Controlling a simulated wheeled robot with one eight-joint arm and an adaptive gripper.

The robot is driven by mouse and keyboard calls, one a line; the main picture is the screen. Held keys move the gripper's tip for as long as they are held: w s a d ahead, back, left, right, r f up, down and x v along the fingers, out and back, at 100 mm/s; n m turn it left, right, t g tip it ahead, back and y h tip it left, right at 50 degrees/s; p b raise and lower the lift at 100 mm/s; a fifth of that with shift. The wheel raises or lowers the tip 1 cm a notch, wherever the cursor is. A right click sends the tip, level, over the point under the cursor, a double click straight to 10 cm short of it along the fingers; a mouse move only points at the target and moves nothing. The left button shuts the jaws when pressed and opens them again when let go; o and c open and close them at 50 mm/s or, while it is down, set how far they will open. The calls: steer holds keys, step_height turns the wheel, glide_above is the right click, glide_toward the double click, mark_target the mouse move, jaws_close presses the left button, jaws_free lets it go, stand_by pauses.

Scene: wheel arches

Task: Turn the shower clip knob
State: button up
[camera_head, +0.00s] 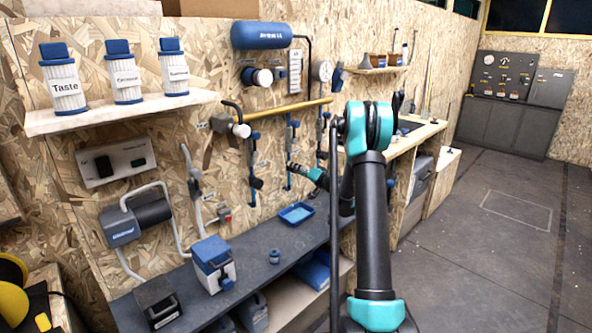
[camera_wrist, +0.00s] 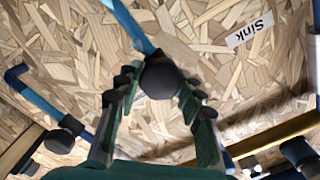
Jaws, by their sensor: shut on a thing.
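A dark faceted knob (camera_wrist: 160,77) sits at the end of a blue pipe (camera_wrist: 130,25) in front of the wood-chip wall. In the wrist view, the two fingers of my gripper (camera_wrist: 157,92) are closed around it, one on each side. No label for this knob is readable. In the head view, my gripper (camera_head: 291,168) is at the middle one of the blue hanging pipes (camera_head: 289,140), where it hides most of the knob. My arm reaches in from the right.
A "Sink" label (camera_wrist: 250,30) is on the wall near the knob. Another dark knob (camera_wrist: 60,140) hangs on a neighbouring blue pipe. A yellow pipe (camera_head: 275,112) runs above the hanging pipes. A blue tray (camera_head: 296,213) lies on the dark bench below.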

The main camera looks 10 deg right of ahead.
stand_by(0.3)
steer(key=o, duration=1.2)
steer(key=shift+c, duration=0.2)
steer(key=shift+s+d, duration=0.1)
steer(key=v, duration=1.1)
steer(key=shift+s+d, duration=0.2)
steer(key=shift+s, duration=0.1)
